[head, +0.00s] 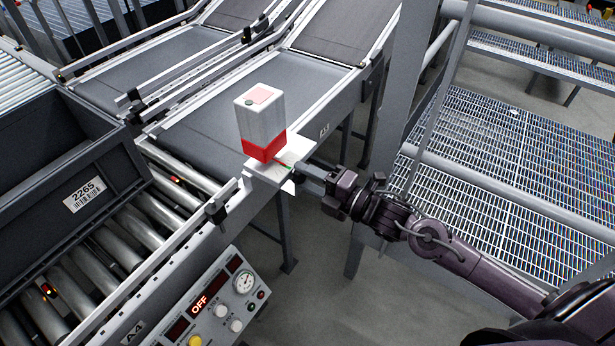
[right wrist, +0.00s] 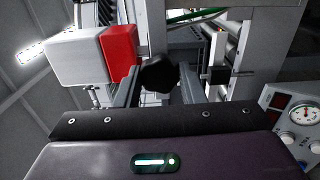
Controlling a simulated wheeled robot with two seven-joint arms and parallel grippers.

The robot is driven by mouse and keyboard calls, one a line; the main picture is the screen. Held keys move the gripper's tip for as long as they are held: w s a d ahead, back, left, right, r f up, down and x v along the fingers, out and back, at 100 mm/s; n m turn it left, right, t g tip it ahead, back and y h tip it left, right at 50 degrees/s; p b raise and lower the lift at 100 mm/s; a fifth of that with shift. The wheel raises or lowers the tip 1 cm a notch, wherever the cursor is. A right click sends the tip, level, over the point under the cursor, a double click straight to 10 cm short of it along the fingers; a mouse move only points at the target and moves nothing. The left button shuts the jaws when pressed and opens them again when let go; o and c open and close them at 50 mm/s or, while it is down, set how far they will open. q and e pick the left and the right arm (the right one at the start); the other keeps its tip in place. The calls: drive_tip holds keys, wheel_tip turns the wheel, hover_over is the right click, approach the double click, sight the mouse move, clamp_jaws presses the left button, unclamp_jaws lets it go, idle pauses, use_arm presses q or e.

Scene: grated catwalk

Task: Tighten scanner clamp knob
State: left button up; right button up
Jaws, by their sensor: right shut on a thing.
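The scanner (head: 260,118) is a white box with a red band, standing on a white bracket (head: 268,172) at the conveyor's side rail. It also shows at the upper left of the right wrist view (right wrist: 85,58). My right gripper (head: 303,171) reaches in from the right, at the bracket's edge just below the scanner. In the right wrist view, the dark clamp knob (right wrist: 158,74) sits between its two fingers, and the gripper is shut on it. The knob is hidden in the head view by the fingers and bracket. My left gripper is not in view.
A control panel (head: 215,304) with a red OFF display and a gauge stands below the bracket. A dark crate (head: 98,172) labelled 2265 sits on rollers at left. Belt conveyors lie behind the scanner. A grey post (head: 405,75) rises behind my right arm.

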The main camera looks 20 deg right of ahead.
drive_tip(key=o, duration=1)
drive_tip(key=shift+s, duration=0.1)
drive_tip(key=shift+s+d+f, duration=0.1)
drive_tip(key=shift+s+d, duration=0.1)
drive_tip(key=shift+d, duration=0.05)
drive_tip(key=shift+b+v, duration=0.35)
drive_tip(key=shift+v, duration=3.2)
